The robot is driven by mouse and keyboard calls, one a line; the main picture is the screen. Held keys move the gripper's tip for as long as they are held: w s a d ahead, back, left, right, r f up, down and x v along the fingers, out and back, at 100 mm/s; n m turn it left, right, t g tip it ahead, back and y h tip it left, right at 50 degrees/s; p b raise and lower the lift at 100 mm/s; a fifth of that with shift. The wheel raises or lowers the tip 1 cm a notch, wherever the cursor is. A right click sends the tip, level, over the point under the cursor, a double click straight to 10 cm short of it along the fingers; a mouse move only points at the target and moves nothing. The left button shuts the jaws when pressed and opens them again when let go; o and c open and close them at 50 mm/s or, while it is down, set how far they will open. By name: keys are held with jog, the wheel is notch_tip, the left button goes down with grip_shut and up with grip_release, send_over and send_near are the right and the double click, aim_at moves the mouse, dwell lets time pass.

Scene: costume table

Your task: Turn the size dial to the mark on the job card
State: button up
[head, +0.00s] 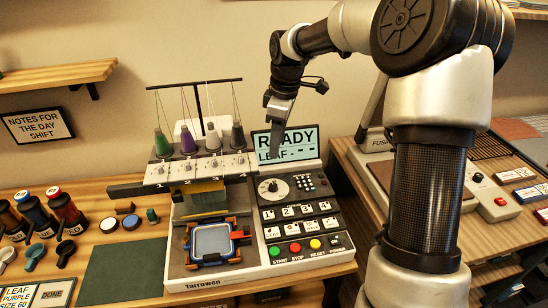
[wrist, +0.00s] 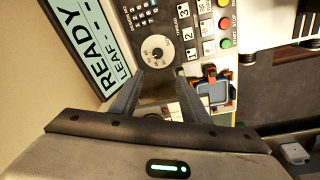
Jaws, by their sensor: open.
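The size dial (head: 271,187) is a pale round knob on the dark panel of the embroidery machine (head: 290,250), below its screen (head: 285,143), which reads READY and LEAF with dashes. In the wrist view the dial (wrist: 158,50) lies just beyond and between my fingertips. My gripper (head: 275,128) points down in front of the screen, above the dial; its two fingers (wrist: 160,76) are apart, with nothing between them. They appear clear of the dial. The dial's setting is too small to read. The job card (head: 38,293) at front left reads LEAF, PURPLE, SIZE 60.
Number and colour buttons (head: 295,248) sit below the dial. A blue hoop (head: 212,241) and thread spools (head: 188,142) are left of the panel. Bottles (head: 65,210) and stamps stand farther left. A press (head: 420,180) is on the right table, partly behind my arm.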

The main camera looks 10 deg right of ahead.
aim_at(273, 185)
jog(key=w+f+n+p, duration=0.1)
jog(key=f, duration=0.4)
jog(key=f+n+p, duration=0.1)
jog(key=f+n, duration=0.1)
jog(key=f, duration=0.4)
jog(key=w+f+n+g+h+p, duration=0.1)
jog(key=f, duration=0.5)
jog(key=shift+w+a+n+p, duration=0.3)
jog(key=shift+a+n+p, duration=0.05)
jog(key=shift+n, duration=0.05)
